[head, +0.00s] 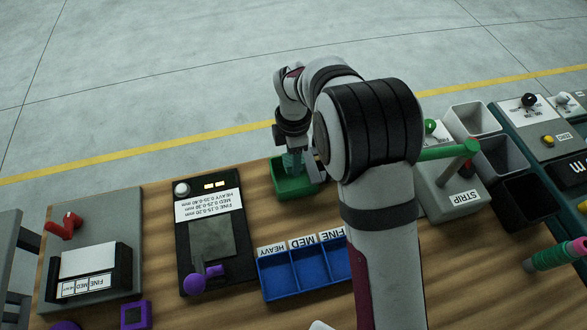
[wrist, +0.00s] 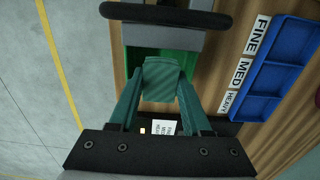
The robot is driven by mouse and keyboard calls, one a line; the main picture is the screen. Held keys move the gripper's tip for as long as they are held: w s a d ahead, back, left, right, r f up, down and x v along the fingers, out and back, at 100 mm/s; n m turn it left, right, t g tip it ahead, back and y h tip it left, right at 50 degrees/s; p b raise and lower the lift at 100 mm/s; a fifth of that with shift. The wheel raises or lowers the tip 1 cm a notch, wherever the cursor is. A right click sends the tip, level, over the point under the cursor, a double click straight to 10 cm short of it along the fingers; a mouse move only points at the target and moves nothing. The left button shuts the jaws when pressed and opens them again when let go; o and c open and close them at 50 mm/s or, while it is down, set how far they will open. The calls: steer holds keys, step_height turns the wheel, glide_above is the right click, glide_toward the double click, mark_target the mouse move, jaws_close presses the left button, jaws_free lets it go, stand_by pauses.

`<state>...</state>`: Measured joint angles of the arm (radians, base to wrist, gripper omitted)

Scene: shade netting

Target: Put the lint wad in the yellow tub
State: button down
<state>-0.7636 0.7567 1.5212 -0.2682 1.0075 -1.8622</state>
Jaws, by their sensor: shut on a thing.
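My gripper (head: 293,168) points down at the green tub (head: 285,193) in the head view, its teal fingertips over or within the tub's opening. In the wrist view, the teal fingers of my gripper (wrist: 163,80) converge over the green tub (wrist: 132,64). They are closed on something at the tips. A ribbed teal surface shows there, and I cannot tell finger from held thing. I cannot make out the lint wad as a separate object. No yellow tub shows in either view; my arm hides part of the bench.
A blue three-part tray (head: 290,284) labelled HEAVY, MED, FINE stands in front. A black gauge panel (head: 190,222) is to the left, with a grey station (head: 112,225) farther left. Right of my arm are a STRIP box (head: 440,195), a light grey bin (head: 472,119) and a black bin (head: 528,203).

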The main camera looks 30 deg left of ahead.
step_height(320, 180, up, 4)
steer(key=shift+f, duration=0.15)
steer(key=w+d+r+m, duration=0.5)
steer(key=d+r+m, duration=0.1)
steer(key=d+r, duration=0.25)
steer(key=w+d+r+m, duration=0.4)
steer(key=d+r+m, duration=0.25)
steer(key=d, duration=0.25)
steer(key=s+d+r+m, duration=0.1)
steer(key=d+r+m, duration=0.4)
steer(key=d, duration=0.3)
steer(key=s+d+r+m, duration=0.2)
steer(key=d+r+m, duration=0.25)
steer(key=d, duration=0.35)
steer(key=s+d+f+m, duration=0.2)
steer(key=s+d+f, duration=0.4)
steer(key=f, duration=0.4)
steer(key=s+d+f+m, duration=0.1)
steer(key=s+f+m, duration=0.2)
steer(key=s+f, duration=0.95)
steer(key=w+a+f, duration=0.1)
steer(key=a+f, duration=0.1)
steer(key=a, duration=0.1)
steer(key=w+a+f, duration=0.2)
steer(key=a+f, duration=0.1)
steer(key=a, duration=0.1)
steer(key=w+a+f, duration=0.2)
steer(key=a+f, duration=0.1)
steer(key=shift+a, duration=0.25)
steer(key=shift+f, duration=2)
